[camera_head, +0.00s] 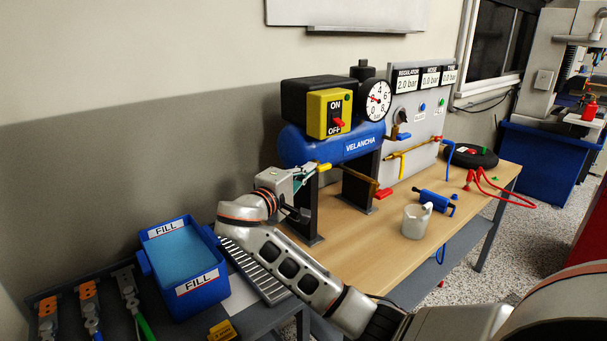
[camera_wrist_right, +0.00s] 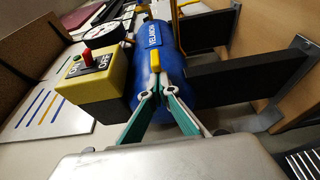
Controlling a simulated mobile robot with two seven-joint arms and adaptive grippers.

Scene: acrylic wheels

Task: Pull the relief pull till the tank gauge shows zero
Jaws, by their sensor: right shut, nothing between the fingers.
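The blue tank (camera_head: 345,146), marked VELANCHA, stands on dark legs on the wooden bench; it also shows in the wrist view (camera_wrist_right: 165,45). The tank gauge (camera_head: 375,100) is a round white dial with a red needle; its exact reading is too small to tell. A small yellow piece (camera_head: 324,166), apparently the relief pull, is at the tank's near end and shows in the wrist view (camera_wrist_right: 155,62). My right gripper (camera_head: 314,168) is shut and empty, its teal-edged fingertips (camera_wrist_right: 160,75) right by the yellow piece. Whether they touch is unclear. My left gripper is out of view.
The yellow ON/OFF switch box (camera_head: 329,114) sits close above the gripper. The panel (camera_head: 420,110) shows 2.0 bar on its left readout. Blue FILL bin (camera_head: 187,270) stands left.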

